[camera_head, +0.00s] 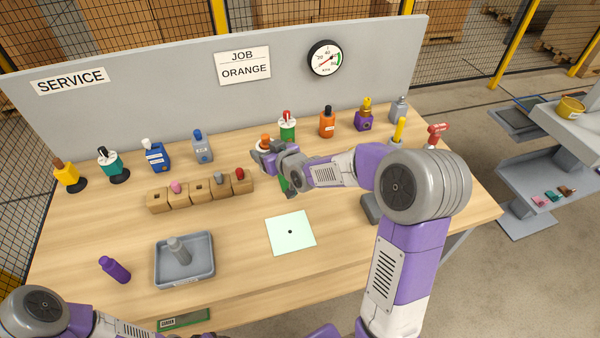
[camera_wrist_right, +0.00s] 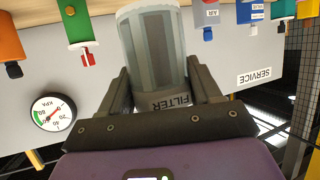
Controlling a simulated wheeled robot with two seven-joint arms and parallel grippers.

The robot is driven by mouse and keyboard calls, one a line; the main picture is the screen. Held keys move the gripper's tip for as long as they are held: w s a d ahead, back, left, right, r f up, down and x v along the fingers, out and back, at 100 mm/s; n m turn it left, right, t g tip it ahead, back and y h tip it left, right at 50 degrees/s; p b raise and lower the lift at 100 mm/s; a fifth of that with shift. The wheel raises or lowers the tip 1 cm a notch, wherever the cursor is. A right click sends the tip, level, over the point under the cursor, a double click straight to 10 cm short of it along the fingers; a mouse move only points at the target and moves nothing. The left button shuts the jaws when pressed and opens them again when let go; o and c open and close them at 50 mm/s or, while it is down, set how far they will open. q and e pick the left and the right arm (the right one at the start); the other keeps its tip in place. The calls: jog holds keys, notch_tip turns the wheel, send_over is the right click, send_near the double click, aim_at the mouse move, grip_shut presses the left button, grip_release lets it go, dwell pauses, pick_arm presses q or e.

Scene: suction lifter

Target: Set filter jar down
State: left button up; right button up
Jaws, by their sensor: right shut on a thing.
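My right gripper (camera_head: 268,160) is above the middle of the bench, near the back row of bottles. In the wrist view its two fingers (camera_wrist_right: 158,90) are shut on the filter jar, a clear grey cylinder (camera_wrist_right: 152,50) with a grey band marked FILTER. In the head view the jar is mostly hidden by the gripper, and I cannot tell its outline from the orange-topped thing (camera_head: 265,140) there. A pale green square mat (camera_head: 280,242) with a black dot lies bare in front of the gripper. My left arm shows at the lower left; its gripper is out of view.
A row of wooden blocks (camera_head: 157,202) with small caps stands left of the gripper. Several bottles line the back, below a gauge (camera_head: 325,58).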

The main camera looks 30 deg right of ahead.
jog(key=d+r, duration=0.1)
jog(key=d, duration=0.9)
jog(key=shift+w+d+f+b, duration=0.15)
jog(key=shift+f+b, duration=1)
jog(key=shift+f, duration=1.35)
jog(key=shift+s+d+f+b, duration=0.15)
jog(key=shift+f+b, duration=1)
jog(key=shift+f, duration=1.3)
jog(key=shift+w+f, duration=0.1)
jog(key=shift+f, duration=0.05)
jog(key=o, duration=1.1)
